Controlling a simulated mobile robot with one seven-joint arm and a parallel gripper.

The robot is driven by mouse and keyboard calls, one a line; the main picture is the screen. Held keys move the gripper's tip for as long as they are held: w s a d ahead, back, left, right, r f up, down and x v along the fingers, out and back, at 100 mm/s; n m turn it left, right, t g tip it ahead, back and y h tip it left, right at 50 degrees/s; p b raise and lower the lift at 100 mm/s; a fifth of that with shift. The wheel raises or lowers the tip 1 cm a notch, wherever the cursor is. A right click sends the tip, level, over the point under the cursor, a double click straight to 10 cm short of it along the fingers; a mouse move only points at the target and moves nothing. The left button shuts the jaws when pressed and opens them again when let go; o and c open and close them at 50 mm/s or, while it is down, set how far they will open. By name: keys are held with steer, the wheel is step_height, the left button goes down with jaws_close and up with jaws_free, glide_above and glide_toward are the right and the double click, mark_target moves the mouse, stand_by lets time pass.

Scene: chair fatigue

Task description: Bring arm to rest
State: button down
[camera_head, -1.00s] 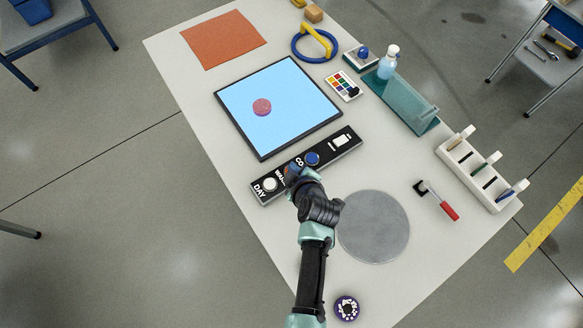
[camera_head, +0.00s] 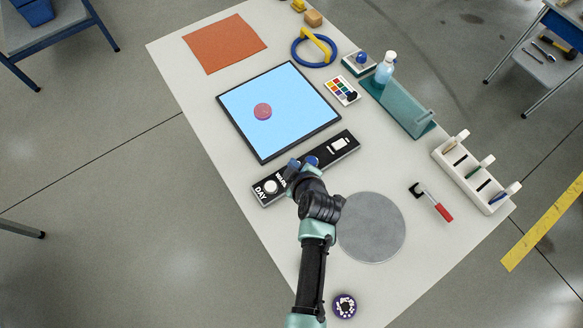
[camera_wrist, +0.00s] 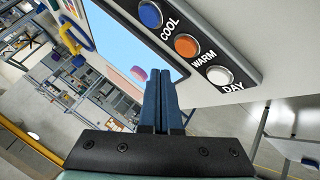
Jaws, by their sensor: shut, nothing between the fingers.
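My arm reaches in from the bottom of the head view, bent over the table. My gripper (camera_head: 292,166) is over the black control strip (camera_head: 328,148) and covers part of its lettering. In the wrist view the blue fingers (camera_wrist: 163,103) are closed together and hold nothing. That view also shows the strip's blue COOL button (camera_wrist: 150,14), orange WARM button (camera_wrist: 186,45) and white DAY button (camera_wrist: 219,75), to the right of the fingers. The fingertips appear apart from the buttons. The orange button is hidden in the head view.
A light-blue panel (camera_head: 297,103) with a pink disc (camera_head: 262,111) lies beyond the strip. A grey round mat (camera_head: 371,228), a red-handled tool (camera_head: 432,201) and a white rack (camera_head: 475,173) are right of my arm. A purple round item (camera_head: 344,306) sits near the front edge.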

steer(key=shift+r+p, duration=0.75)
steer(key=shift+r, duration=0.6)
steer(key=w+r+m+t+b, duration=0.15)
steer(key=w+r, duration=0.25)
steer(key=r, duration=0.4)
steer(key=w+r+m+t, duration=0.1)
steer(key=w+r+t, duration=0.3)
steer(key=r, duration=0.5)
step_height(320, 180, up, 20)
steer(key=w+m+t+h+b, duration=0.1)
steer(key=w+m+t+b, duration=0.1)
steer(key=m+t, duration=0.15)
steer(key=s+r+m+t, duration=0.2)
steer(key=s+r, duration=0.4)
steer(key=r, duration=0.4)
steer(key=s+r+m+t+h+b, duration=0.1)
steer(key=s+r+t, duration=0.3)
steer(key=r, duration=0.6)
steer(key=s+r+m+t, duration=0.3)
steer(key=s+r, duration=0.6)
steer(key=r, duration=0.1)
steer(key=shift+a+r+t+b, duration=0.2)
steer(key=shift+a+t+b, duration=0.1)
steer(key=shift+b, duration=0.1)
steer(key=shift+s+f, duration=0.1)
